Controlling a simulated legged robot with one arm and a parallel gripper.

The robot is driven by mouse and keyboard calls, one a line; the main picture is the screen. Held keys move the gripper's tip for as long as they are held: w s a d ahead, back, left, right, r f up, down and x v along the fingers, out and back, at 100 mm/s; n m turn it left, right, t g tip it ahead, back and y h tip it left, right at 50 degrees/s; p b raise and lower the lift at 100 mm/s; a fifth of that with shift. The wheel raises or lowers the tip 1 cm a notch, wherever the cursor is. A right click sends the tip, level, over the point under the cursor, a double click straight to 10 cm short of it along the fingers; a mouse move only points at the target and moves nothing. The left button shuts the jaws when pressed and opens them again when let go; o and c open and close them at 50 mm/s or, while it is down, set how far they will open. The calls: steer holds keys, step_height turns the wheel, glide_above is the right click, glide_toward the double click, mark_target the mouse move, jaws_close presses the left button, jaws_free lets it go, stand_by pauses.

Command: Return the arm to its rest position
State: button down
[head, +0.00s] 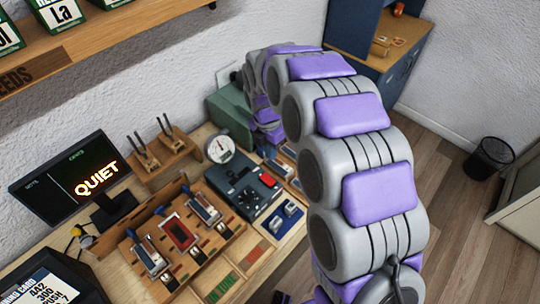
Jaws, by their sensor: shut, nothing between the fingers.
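My gripper (263,150) is at that low end, small and partly hidden by the bench items. It is shut and holds nothing. I cannot tell whether it touches anything below it.
The wooden bench holds a monitor reading QUIET (71,181), a round dial gauge (219,149), a dark device with a red top (247,187) and a wooden tray (117,232) of parts. A shelf (110,38) overhangs the upper left. A black bin (488,158) stands on open floor.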

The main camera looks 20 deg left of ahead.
steer(key=shift+d+r, duration=0.2)
steer(key=shift+d, duration=0.1)
steer(key=s+d+r+m, duration=0.45)
steer(key=d+m, duration=0.25)
steer(key=d, duration=0.3)
steer(key=s+d+r+m, duration=0.45)
steer(key=d+m, duration=0.25)
steer(key=d, duration=0.2)
steer(key=s+d+m, duration=0.6)
steer(key=s+m, duration=0.2)
steer(key=s, duration=0.2)
steer(key=s+d+m+g+y+b, duration=0.1)
steer(key=s+d+m, duration=0.5)
steer(key=s+m, duration=0.3)
steer(key=shift+s, duration=0.45)
